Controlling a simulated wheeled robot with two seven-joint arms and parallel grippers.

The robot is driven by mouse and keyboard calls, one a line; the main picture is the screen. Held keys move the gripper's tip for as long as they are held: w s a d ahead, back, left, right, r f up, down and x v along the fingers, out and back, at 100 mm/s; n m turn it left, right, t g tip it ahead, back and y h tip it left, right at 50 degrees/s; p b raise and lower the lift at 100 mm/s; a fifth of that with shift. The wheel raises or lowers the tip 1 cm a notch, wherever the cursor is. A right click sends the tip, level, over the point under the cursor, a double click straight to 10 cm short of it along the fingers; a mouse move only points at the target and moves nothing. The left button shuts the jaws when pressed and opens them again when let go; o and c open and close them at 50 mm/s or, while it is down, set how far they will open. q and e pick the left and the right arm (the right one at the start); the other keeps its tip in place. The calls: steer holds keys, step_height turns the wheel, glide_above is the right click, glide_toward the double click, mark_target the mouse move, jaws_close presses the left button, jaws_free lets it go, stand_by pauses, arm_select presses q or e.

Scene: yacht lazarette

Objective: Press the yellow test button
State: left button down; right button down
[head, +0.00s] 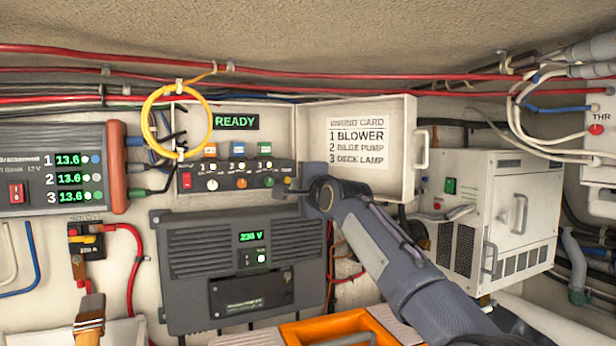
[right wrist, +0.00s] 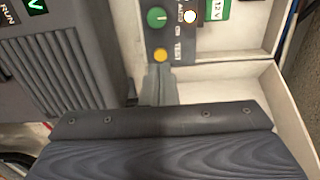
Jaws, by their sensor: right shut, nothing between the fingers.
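The yellow test button (right wrist: 160,55) is a small round button at the end of a dark control panel (head: 225,177), beside the printed word TEST in the right wrist view. In the head view the panel sits inside an open white box under a green READY display (head: 237,122). My right gripper (head: 289,188) is at the panel's right end, shut and empty. In the right wrist view its closed fingertips (right wrist: 160,71) lie right beside the yellow button. I cannot tell whether they touch it. My left gripper is not in view.
The box's open lid with a wiring card (head: 360,140) stands to the right of the panel. A grey 230 V unit (head: 240,268) is below. A yellow cable loop (head: 146,117) hangs at the box's left. A white cabinet (head: 490,208) stands right of my arm.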

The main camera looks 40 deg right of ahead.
mark_target(288, 181)
steer(key=shift+p+x, duration=0.55)
steer(key=shift+x, duration=1.25)
